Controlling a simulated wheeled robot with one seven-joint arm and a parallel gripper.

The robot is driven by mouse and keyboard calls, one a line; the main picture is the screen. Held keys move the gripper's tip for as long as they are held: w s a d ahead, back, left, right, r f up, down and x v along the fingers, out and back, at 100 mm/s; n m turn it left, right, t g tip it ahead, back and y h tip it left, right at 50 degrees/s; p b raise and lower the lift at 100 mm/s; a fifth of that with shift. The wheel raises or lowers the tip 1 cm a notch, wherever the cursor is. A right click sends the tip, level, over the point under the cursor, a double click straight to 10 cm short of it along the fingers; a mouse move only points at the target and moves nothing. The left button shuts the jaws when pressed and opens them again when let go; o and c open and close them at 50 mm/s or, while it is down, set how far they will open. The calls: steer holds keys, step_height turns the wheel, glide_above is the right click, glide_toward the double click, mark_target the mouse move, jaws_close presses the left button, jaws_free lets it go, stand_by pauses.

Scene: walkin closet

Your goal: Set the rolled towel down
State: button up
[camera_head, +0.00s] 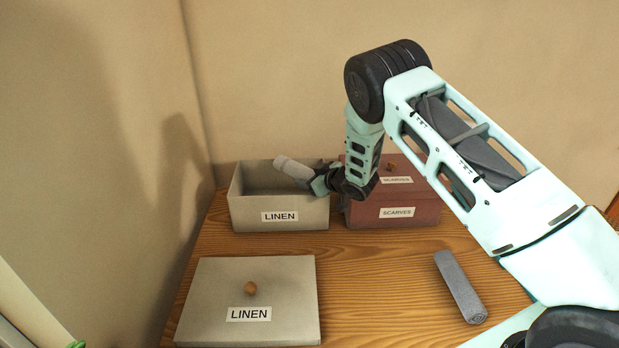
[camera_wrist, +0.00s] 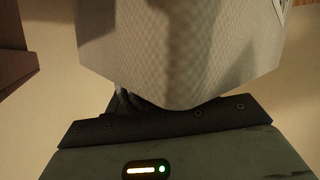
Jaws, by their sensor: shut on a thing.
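A light grey rolled towel (camera_head: 291,168) is held by my gripper (camera_head: 318,182), which is shut on its right end. The towel is tilted, its free end up and to the left, over the open grey LINEN box (camera_head: 250,213) near its right side. In the head view I cannot tell whether it touches the box. A large pale woven surface fills the upper middle of the wrist view; I cannot tell for sure what it is. The fingertips are mostly hidden there.
The red SCARVES box (camera_head: 400,212), lidded, stands right of the LINEN box, partly behind my arm. The LINEN lid (camera_head: 290,290) with a knob lies in front. A darker grey roll (camera_head: 460,287) lies at right. Bare wood table (camera_head: 380,280) lies between lid and roll.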

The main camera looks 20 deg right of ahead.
steer(key=shift+f, duration=0.15)
steer(key=o, duration=1)
steer(key=shift+s+f, duration=0.1)
